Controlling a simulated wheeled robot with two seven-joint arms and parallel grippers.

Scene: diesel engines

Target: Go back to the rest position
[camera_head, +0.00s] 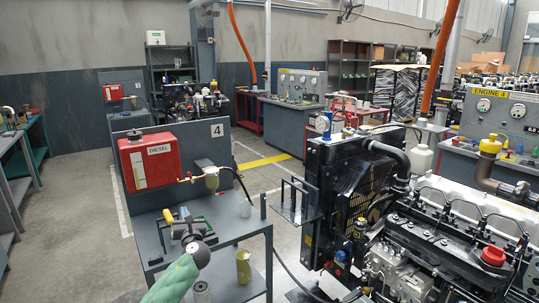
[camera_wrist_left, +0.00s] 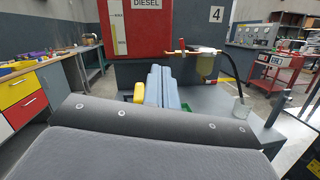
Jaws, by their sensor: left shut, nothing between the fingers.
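My left gripper (camera_head: 184,218) is over the grey metal table in the head view, with my green-sleeved arm coming up from the bottom edge. Its fingers (camera_wrist_left: 162,86) are shut together with nothing between them in the left wrist view. A yellow piece (camera_head: 168,216) shows just left of the fingers, and also in the left wrist view (camera_wrist_left: 139,92); I cannot tell whether it touches them. My right gripper is in neither view.
The grey table (camera_head: 236,232) carries a red DIESEL tank (camera_head: 152,160), a fuel filter (camera_head: 211,180) and a glass jar (camera_head: 245,208). A yellow container (camera_head: 243,266) stands on its lower shelf. A large engine (camera_head: 430,235) fills the right. Open floor (camera_head: 80,215) lies left.

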